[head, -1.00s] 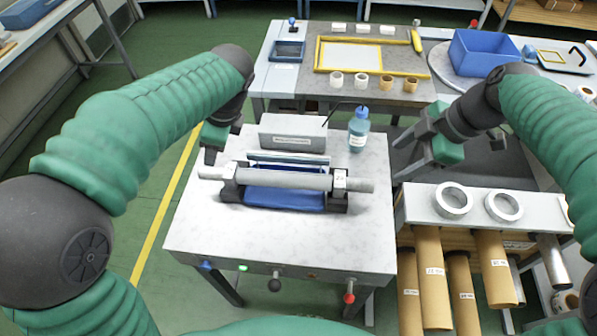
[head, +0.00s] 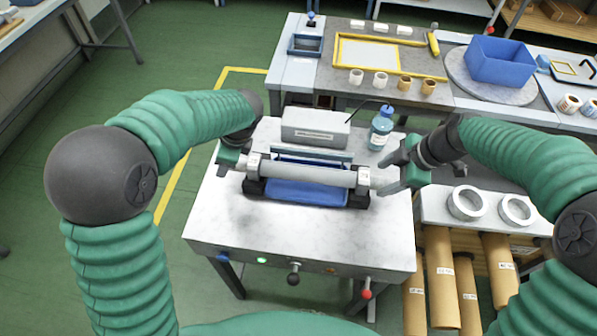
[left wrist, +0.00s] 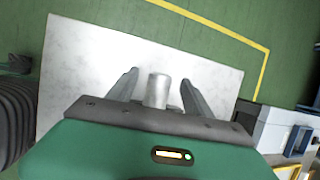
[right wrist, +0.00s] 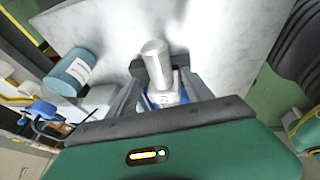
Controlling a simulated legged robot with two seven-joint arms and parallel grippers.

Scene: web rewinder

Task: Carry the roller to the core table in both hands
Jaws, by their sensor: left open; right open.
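The roller (head: 308,172) is a grey cylinder lying level across two dark cradle blocks on the pale table. My left gripper (head: 232,162) is at its left end. In the left wrist view my open left fingers (left wrist: 157,90) stand on either side of the roller's end (left wrist: 158,88), with gaps. My right gripper (head: 388,178) is at the right end. In the right wrist view the open right fingers (right wrist: 160,85) stand on either side of the roller's other end (right wrist: 156,62). Which table is the core table I cannot tell.
A grey box (head: 315,128) and a blue bottle (head: 381,128) stand behind the roller. Right are a shelf with white rings (head: 467,203) and brown tubes (head: 440,275). A bench behind bears a blue bin (head: 500,62) on a round plate. Green floor is free at left.

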